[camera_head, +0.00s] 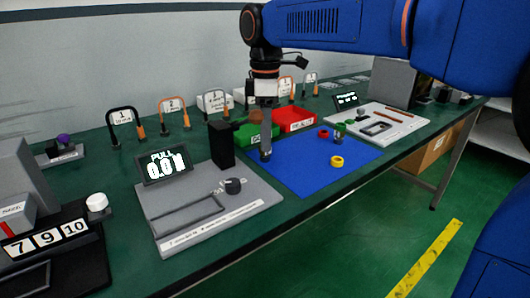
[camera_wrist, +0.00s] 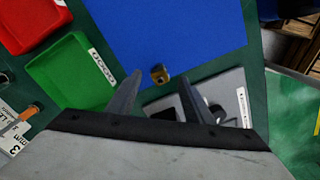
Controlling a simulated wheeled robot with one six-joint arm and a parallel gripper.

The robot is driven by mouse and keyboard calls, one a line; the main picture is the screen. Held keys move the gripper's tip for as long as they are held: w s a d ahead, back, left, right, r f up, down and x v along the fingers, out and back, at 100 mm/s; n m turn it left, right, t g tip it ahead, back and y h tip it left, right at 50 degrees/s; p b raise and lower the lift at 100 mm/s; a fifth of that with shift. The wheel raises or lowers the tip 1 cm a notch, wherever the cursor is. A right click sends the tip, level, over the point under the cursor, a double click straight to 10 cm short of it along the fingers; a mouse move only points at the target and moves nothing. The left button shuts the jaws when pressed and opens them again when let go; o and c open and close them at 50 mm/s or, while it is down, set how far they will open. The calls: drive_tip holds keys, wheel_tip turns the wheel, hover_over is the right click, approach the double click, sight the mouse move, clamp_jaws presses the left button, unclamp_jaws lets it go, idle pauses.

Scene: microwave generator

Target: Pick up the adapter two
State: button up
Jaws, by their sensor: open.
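My gripper (camera_head: 265,154) points down over the left end of the blue mat, near the pull station. In the wrist view its two fingers (camera_wrist: 158,95) are spread apart with nothing between them. A small brass-coloured adapter (camera_wrist: 159,74) sits on the mat's edge just beyond the fingertips. In the head view it seems hidden by my gripper. A yellow ring-shaped piece (camera_head: 336,161), a red ring-shaped piece (camera_head: 323,134) and a small green piece (camera_head: 340,128) are on the right part of the mat. I cannot read which piece is number two.
A green bin (camera_wrist: 72,72) and a red bin (camera_head: 294,120) stand behind the blue mat (camera_head: 300,178). The grey pull station (camera_head: 210,212), with a tall black block (camera_head: 221,144) and a knob, lies left of the mat. Numbered hooks line the back. The mat's front is clear.

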drive_tip(key=shift+f, duration=1.6)
drive_tip(key=c, duration=1.1)
drive_tip(key=shift+r, duration=0.1)
wheel_tip(320, 180, up, 10)
drive_tip(key=shift+f, duration=0.1)
